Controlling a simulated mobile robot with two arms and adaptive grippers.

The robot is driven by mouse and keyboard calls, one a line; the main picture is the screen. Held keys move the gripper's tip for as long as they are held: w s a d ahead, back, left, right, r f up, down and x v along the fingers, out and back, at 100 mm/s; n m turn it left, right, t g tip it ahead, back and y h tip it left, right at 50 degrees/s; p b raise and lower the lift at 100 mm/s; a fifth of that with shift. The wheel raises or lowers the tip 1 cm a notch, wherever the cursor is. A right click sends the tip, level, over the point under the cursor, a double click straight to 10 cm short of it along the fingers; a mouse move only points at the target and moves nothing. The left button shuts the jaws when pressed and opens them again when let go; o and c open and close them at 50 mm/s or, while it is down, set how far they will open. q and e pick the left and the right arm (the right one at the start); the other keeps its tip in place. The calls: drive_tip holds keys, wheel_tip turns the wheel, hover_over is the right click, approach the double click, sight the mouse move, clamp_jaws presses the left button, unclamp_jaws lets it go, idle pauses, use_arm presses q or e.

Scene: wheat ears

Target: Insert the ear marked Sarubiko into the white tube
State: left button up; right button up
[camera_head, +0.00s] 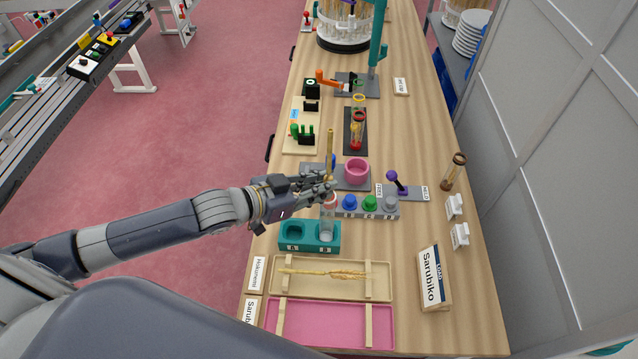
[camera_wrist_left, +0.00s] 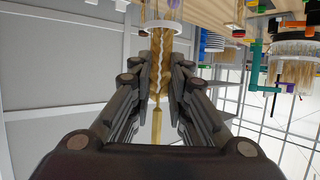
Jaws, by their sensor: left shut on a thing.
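My left gripper (camera_head: 328,187) is shut on the straw-coloured stem (camera_head: 330,145) of a wheat ear, which stands upright above the fingers. In the left wrist view the fingers (camera_wrist_left: 158,105) close in on either side of the stem (camera_wrist_left: 157,125), and the golden ear head (camera_wrist_left: 158,70) shows inside a clear tube with a white rim (camera_wrist_left: 160,24). In the head view the clear tube (camera_head: 327,222) stands in the right hole of a teal holder (camera_head: 309,247), below the gripper. The pink tray (camera_head: 325,318) labelled "Sarub…" is empty. My right gripper is not in view.
A beige tray (camera_head: 262,285) labelled "Hokumeni" holds another ear (camera_head: 335,274). A "Sarubiko" sign (camera_head: 431,278) stands to the right.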

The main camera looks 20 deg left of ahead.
use_arm(q)
drive_tip(key=shift+r+p, duration=1.45)
drive_tip(key=shift+p, duration=0.65)
drive_tip(key=shift+r, duration=2.3)
drive_tip(key=shift+f, duration=0.15)
wheel_tip(320, 180, down, 9)
drive_tip(key=b, duration=0.5)
drive_tip(key=shift+f, duration=0.2)
idle(2.3)
